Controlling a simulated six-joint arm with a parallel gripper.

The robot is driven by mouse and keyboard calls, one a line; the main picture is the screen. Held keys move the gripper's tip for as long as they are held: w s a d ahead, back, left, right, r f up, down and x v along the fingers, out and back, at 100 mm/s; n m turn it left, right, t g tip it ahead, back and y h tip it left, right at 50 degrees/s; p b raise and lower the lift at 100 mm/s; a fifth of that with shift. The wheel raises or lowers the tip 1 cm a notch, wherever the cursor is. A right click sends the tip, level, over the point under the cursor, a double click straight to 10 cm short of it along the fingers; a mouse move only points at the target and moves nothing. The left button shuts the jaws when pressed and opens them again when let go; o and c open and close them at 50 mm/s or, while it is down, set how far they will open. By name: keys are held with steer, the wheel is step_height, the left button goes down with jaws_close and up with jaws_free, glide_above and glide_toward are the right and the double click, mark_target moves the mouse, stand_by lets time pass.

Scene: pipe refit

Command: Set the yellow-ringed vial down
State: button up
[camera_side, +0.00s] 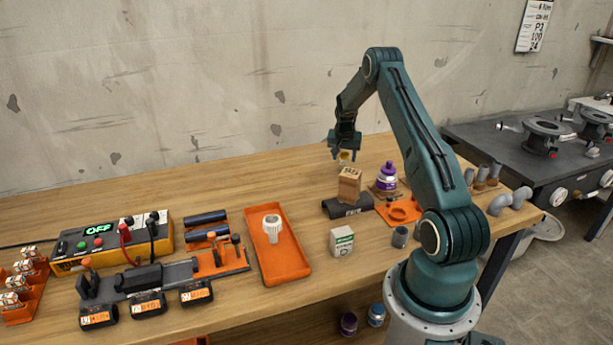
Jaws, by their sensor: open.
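A small pale vial with a yellow mark (346,157), apparently the yellow-ringed vial, shows at the back of the wooden table. My gripper (345,154) points down over it with its jaws open, one finger on each side of the vial. The fingers partly hide the vial. I cannot tell whether it touches a finger or stands on the table.
A brown box (349,184) stands just in front, by a dark half-pipe (340,207). A purple bottle (387,177) and an orange holder (402,210) are to the right. An orange tray (291,268) holds a white fitting (272,227).

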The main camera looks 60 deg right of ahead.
steer(key=v, duration=0.9)
steer(key=shift+a+r, duration=0.15)
steer(key=shift+r, duration=0.2)
steer(key=w+a+r+n+t, duration=0.1)
steer(key=a+r+n, duration=0.1)
steer(key=a+r, duration=0.6)
steer(key=a+r+n+t+y, duration=0.1)
steer(key=a+r+n, duration=0.3)
steer(key=a, duration=0.7)
steer(key=w+a+r+n+t, duration=0.1)
steer(key=a+r, duration=0.6)
steer(key=a, duration=0.3)
steer(key=s+a+n+t+y, duration=0.1)
steer(key=s+a+n+y, duration=0.2)
steer(key=s+a+n, duration=0.5)
steer(key=s+a, duration=1)
steer(key=a, duration=0.2)
steer(key=shift+s+r+t, duration=0.3)
steer(key=shift+a, duration=0.1)
